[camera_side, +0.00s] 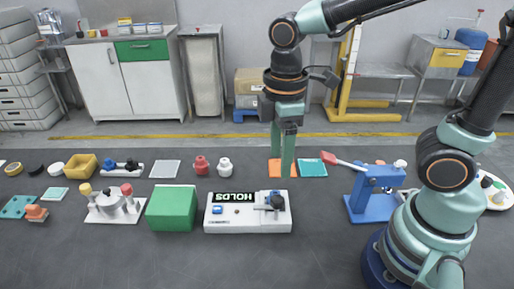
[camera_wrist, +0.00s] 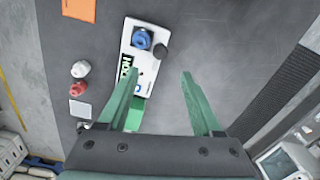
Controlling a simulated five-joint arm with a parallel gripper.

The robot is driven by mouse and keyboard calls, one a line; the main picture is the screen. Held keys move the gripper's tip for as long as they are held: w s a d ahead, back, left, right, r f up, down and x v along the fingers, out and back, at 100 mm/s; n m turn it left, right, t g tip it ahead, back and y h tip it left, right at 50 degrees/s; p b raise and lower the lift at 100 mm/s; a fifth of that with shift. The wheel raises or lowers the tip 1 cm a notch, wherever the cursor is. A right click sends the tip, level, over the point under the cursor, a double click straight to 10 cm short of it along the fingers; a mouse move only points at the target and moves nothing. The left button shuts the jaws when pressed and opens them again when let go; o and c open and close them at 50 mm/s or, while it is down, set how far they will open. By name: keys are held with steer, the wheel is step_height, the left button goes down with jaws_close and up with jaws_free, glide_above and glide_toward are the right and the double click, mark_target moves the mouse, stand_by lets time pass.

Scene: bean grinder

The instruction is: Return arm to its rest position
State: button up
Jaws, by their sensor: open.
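My gripper (camera_side: 287,165) hangs pointing down above the dark table, with green fingers. In the side view its tips overlap the orange square (camera_side: 275,168) and lie just above the right end of the white box marked HOLDS (camera_side: 222,224) in the picture. In the wrist view the two fingers (camera_wrist: 161,76) are spread apart with nothing between them. The left finger overlaps the edge of the white box (camera_wrist: 128,48), and bare table shows between the tips. The gripper appears clear of the objects, though its exact height is hard to tell.
A green block (camera_side: 171,208) stands left of the white box. A blue stand (camera_side: 374,193) with a red-handled lever is close to my base. Red (camera_side: 201,165) and white (camera_side: 225,166) small pieces and a teal square (camera_side: 312,168) lie behind.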

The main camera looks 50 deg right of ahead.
steer(key=shift+r, duration=0.75)
steer(key=w+d+r+m+t, duration=0.1)
steer(key=d+r+m+t, duration=0.3)
steer(key=d+m, duration=0.5)
steer(key=shift+w+d+m+t, duration=0.15)
steer(key=shift+d+m+t, duration=0.1)
steer(key=shift+m+t, duration=0.75)
